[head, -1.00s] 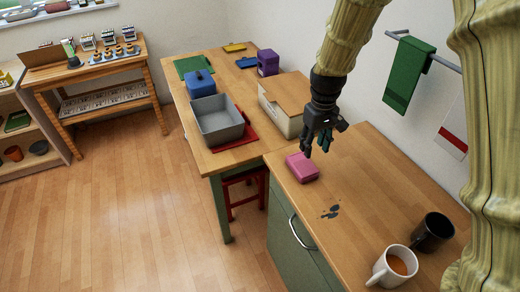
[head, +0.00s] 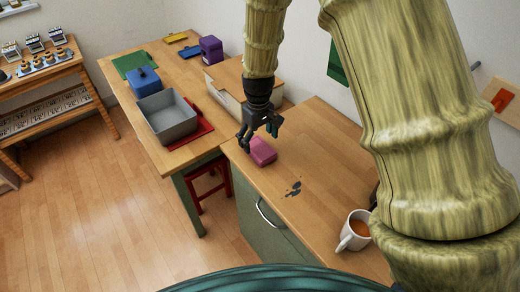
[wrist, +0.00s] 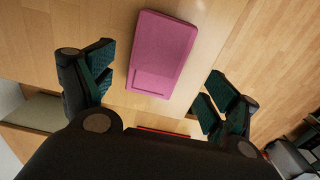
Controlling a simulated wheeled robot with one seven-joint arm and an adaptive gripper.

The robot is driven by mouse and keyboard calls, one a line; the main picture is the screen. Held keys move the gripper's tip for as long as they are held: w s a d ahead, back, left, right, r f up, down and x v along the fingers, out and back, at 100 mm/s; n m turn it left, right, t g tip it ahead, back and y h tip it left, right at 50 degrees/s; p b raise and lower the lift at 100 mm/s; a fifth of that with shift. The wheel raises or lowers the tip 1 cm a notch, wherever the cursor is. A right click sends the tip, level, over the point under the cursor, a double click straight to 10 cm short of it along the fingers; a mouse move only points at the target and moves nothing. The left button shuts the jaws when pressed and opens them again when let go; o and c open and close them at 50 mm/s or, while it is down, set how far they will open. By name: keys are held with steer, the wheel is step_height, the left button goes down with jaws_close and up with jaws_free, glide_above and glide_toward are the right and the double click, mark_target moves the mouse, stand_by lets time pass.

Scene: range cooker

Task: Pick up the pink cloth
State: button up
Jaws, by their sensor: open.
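The pink cloth (head: 263,151) is a folded block lying on the wooden counter (head: 325,150), near its left edge. In the wrist view the cloth (wrist: 162,52) lies ahead of and between the two fingers. My gripper (head: 260,133) is open and empty, just above and beside the cloth in the head view. In the wrist view its teal-padded fingers (wrist: 160,90) are spread wide on either side, apart from the cloth. Whether a fingertip touches the cloth cannot be told from the head view.
A white mug (head: 354,232) with a brown drink and a dark stain (head: 293,187) are on the counter. A grey bin (head: 166,117), a red mat (head: 203,123) and a blue box (head: 144,82) are on the adjoining table. A red stool (head: 206,183) stands below.

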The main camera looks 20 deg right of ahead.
mark_target(259, 148)
steer(key=shift+d+f+p, duration=0.15)
steer(key=shift+f+p, duration=0.7)
steer(key=shift+f, duration=1.35)
steer(key=c, duration=1.1)
